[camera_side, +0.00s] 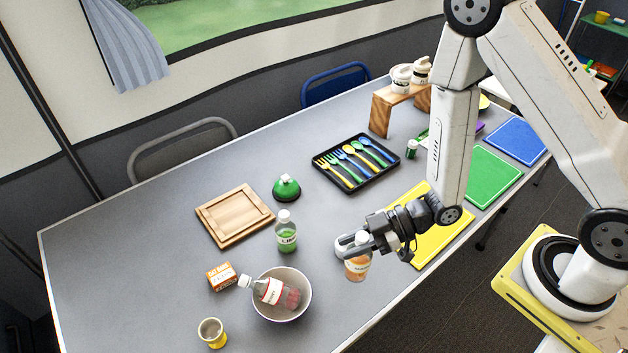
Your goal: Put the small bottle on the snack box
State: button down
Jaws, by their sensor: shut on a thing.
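My gripper (352,247) is shut on a small bottle with a white cap and an orange label (357,267). The bottle is upright, near the front edge of the table, and the fingers hide part of its upper half. I cannot tell for sure how far its base is from the table top. The snack box (221,277), a small orange and white carton, lies on the table to the left, well apart from my gripper. Its top is bare.
A metal bowl (302,283) with a red-labelled bottle (273,292) leaning in it stands between my gripper and the snack box. A green-labelled bottle (286,232) stands behind. A yellow cup (212,332), wooden board (235,215), green-domed item (286,187) and cutlery tray (356,187) are around.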

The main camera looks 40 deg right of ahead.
jog(key=shift+w+a, duration=0.1)
jog(key=w+a+r+n+g, duration=0.1)
jog(key=w+a+r, duration=0.2)
jog(key=w+a, duration=0.3)
jog(key=w+a+r, duration=0.3)
jog(key=a, duration=0.6)
jog(key=w+a+f, duration=0.6)
jog(key=w+f, duration=0.3)
jog(key=w, duration=0.3)
jog(key=shift+a, duration=0.25)
jog(key=shift+f, duration=0.15)
jog(key=shift+w+a+f, duration=0.15)
jog(key=shift+f, duration=1.65)
jog(key=shift+f, duration=0.1)
